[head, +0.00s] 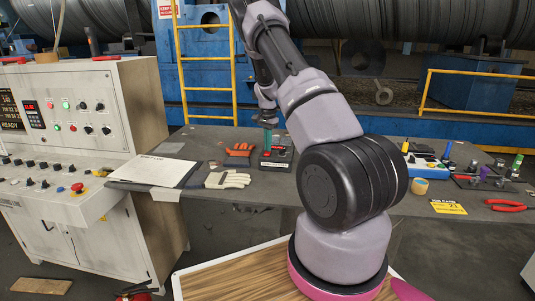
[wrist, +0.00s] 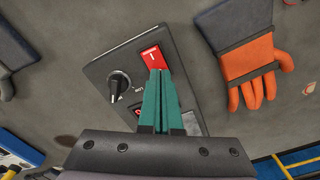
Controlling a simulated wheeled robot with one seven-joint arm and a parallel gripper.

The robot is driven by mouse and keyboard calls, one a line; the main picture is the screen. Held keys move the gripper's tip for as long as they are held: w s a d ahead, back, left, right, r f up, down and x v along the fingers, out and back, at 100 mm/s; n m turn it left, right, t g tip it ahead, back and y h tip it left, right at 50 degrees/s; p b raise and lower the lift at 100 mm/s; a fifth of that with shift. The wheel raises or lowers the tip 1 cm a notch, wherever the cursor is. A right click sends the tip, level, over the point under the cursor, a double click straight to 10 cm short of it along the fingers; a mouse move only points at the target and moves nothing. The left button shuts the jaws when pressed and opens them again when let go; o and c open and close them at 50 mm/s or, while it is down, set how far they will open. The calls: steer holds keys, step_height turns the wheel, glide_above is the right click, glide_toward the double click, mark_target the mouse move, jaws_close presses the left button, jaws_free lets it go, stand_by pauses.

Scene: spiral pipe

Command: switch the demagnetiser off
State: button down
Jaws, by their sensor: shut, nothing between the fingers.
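The demagnetiser is a dark grey box (wrist: 103,68) on the workbench, with a red rocker switch (wrist: 153,55) bearing a white line mark and a black knob (wrist: 119,82). In the head view the demagnetiser (head: 275,163) sits at mid-bench, partly behind my gripper. My gripper (wrist: 159,72) is shut and empty, its teal fingers together. Its tips are at the near end of the red rocker; I cannot tell whether they touch it. My gripper also shows in the head view (head: 267,145), above the box. The fingers hide part of the box's near face.
An orange glove (wrist: 252,66) lies right of the box in the wrist view. On the bench are a cream glove (head: 228,180), a clipboard (head: 155,171), red pliers (head: 507,206) and a tape roll (head: 420,187). A control cabinet (head: 90,110) stands left.

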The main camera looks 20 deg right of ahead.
steer(key=shift+r, duration=3.4)
steer(key=s+a+r+n+t+y, duration=0.1)
steer(key=s+a+r, duration=0.2)
steer(key=s+r, duration=0.3)
steer(key=s+a+r+n+t, duration=0.1)
steer(key=s+a+r, duration=0.25)
steer(key=r, duration=0.55)
steer(key=s+a+r+n+t+y, duration=0.1)
steer(key=s+a+r, duration=0.25)
steer(key=r, duration=0.35)
steer(key=s+a+r+n+t, duration=0.1)
steer(key=s+a+r+n, duration=0.1)
steer(key=s, duration=0.6)
steer(key=s+a+r+n+t, duration=0.1)
steer(key=s+a+r, duration=0.1)
steer(key=s, duration=0.6)
steer(key=s+a+r+n+t, duration=0.2)
steer(key=s+a, duration=0.2)
steer(key=s, duration=0.4)
steer(key=shift+a+n, duration=0.15)
steer(key=shift+n, duration=0.15)
